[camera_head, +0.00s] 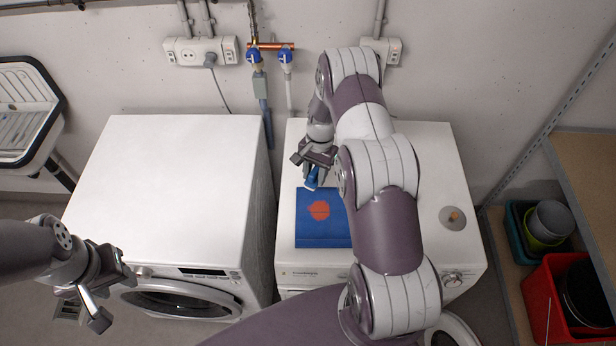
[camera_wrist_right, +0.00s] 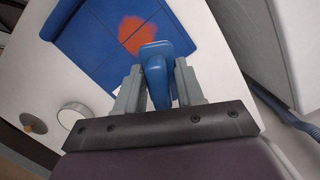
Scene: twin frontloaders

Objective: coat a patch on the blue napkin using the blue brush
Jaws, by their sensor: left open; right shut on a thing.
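The blue napkin (camera_head: 322,233) lies flat on top of the right-hand machine, with an orange-red patch (camera_head: 319,210) on it. The napkin (camera_wrist_right: 95,45) and patch (camera_wrist_right: 135,33) also show in the right wrist view. My right gripper (camera_head: 313,172) is shut on the blue brush (camera_wrist_right: 157,70) at the napkin's far edge. The brush (camera_head: 311,180) is partly hidden by the gripper in the head view. I cannot tell whether its head touches the napkin. My left gripper (camera_head: 112,297) is open and empty, in front of the left-hand machine.
The left-hand machine (camera_head: 165,185) has a clear white top. A round grey dish (camera_head: 452,218) with a brownish thing in it sits on the right-hand machine's right side. Buckets, one red (camera_head: 545,300), stand at the right by a shelf (camera_head: 590,180). A sink (camera_head: 28,112) is at the left.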

